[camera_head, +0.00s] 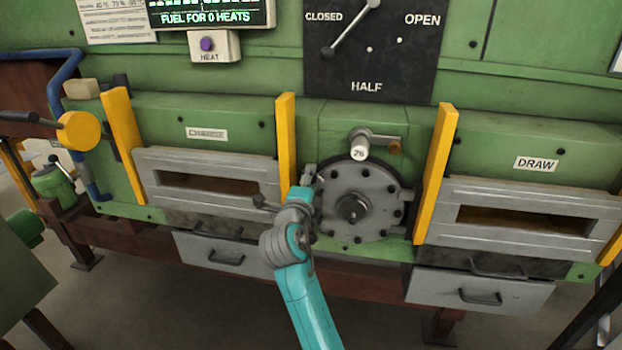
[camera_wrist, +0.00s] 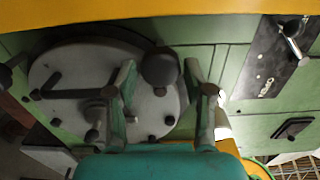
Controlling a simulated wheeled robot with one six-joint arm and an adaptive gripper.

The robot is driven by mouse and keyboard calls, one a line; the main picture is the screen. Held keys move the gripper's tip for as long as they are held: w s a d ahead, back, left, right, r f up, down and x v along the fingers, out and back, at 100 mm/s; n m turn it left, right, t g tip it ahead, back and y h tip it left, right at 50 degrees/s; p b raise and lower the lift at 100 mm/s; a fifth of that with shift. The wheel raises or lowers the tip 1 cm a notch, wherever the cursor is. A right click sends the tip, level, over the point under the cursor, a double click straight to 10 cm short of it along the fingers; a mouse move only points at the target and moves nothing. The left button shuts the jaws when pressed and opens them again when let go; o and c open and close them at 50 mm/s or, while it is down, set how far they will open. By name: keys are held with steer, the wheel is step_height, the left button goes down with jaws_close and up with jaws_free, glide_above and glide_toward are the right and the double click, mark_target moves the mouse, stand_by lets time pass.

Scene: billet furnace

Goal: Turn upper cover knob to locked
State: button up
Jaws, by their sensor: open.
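The round grey bolted cover (camera_head: 372,186) sits in the middle of the green furnace front, with a hub at its centre. In the wrist view the cover (camera_wrist: 60,72) fills the left half. A dark ball knob (camera_wrist: 160,67), which seems to be the upper cover knob, shows at the cover's edge. My gripper (camera_head: 287,188) is at the cover's left edge, beside a yellow post. In the wrist view my gripper (camera_wrist: 161,72) is open, with a finger on each side of the knob. A gap shows at both sides. In the head view I cannot make out the knob.
Yellow posts (camera_head: 285,145) and (camera_head: 436,170) flank the cover. The charge door (camera_head: 160,165) is left, the draw door (camera_head: 580,200) right. Drawers with handles (camera_head: 480,298) sit below. A black lever panel (camera_head: 410,70) is above.

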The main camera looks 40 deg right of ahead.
steer(key=v, duration=1)
steer(key=shift+s, duration=0.1)
steer(key=s+a+f+n+t+y, duration=0.2)
steer(key=s+a+f+n+y, duration=0.35)
steer(key=s+f+n, duration=0.5)
steer(key=s+a+f+n+t+y, duration=0.2)
steer(key=s+a+f+n+y, duration=0.5)
steer(key=f, duration=0.6)
steer(key=s+a+n, duration=0.1)
steer(key=s+n, duration=0.2)
steer(key=s, duration=0.5)
steer(key=s+a+r+n+y, duration=0.1)
steer(key=s+n, duration=0.3)
steer(key=s, duration=0.4)
steer(key=s+a+n, duration=0.3)
steer(key=s+n, duration=0.1)
steer(key=s, duration=0.4)
steer(key=shift+s+r+y, duration=0.3)
steer(key=shift+s+y, duration=0.05)
steer(key=shift+s, duration=0.05)
